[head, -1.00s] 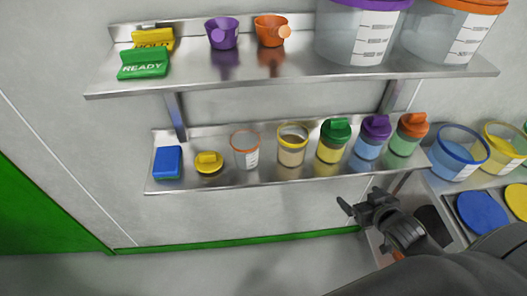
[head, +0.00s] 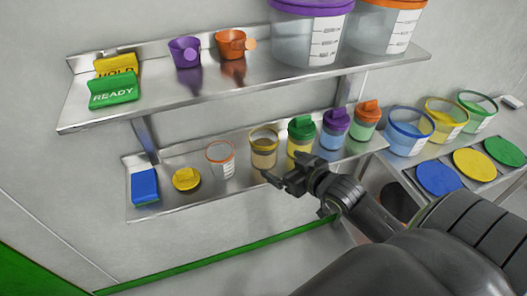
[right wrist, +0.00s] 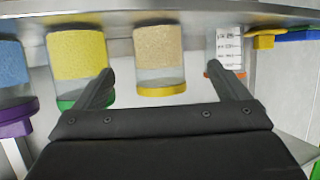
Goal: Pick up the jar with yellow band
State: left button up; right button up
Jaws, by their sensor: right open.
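The jar with yellow band (head: 263,148) is clear, holds beige powder and has an open top. It stands upright on the lower shelf, between an orange-rimmed cup and a green-lidded jar. In the right wrist view, which is upside down, the jar (right wrist: 159,55) shows between the finger directions. My right gripper (head: 281,172) is open and empty, in front of the shelf and just below and right of the jar. In the wrist view my right gripper (right wrist: 160,72) has its fingers spread apart, with no visible contact on the jar. My left gripper is not in view.
The lower shelf (head: 160,207) also holds a blue block (head: 145,186), a yellow lid (head: 187,179), the orange-rimmed cup (head: 221,160), the green-lidded jar (head: 301,135) and purple-lidded (head: 334,130) and orange-lidded (head: 365,120) jars. The upper shelf (head: 215,100) overhangs it.

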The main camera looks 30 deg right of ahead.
aim_at(272, 159)
jog(key=x, duration=0.4)
jog(key=shift+w, duration=0.1)
jog(key=shift+w+f+p, duration=0.2)
jog(key=shift+w+p, duration=0.2)
jog(key=shift+w, duration=0.05)
jog(key=shift+p+x, duration=0.4)
jog(key=shift+x, duration=1.75)
jog(key=shift+d, duration=0.15)
jog(key=shift+c, duration=0.2)
jog(key=c, duration=1.7)
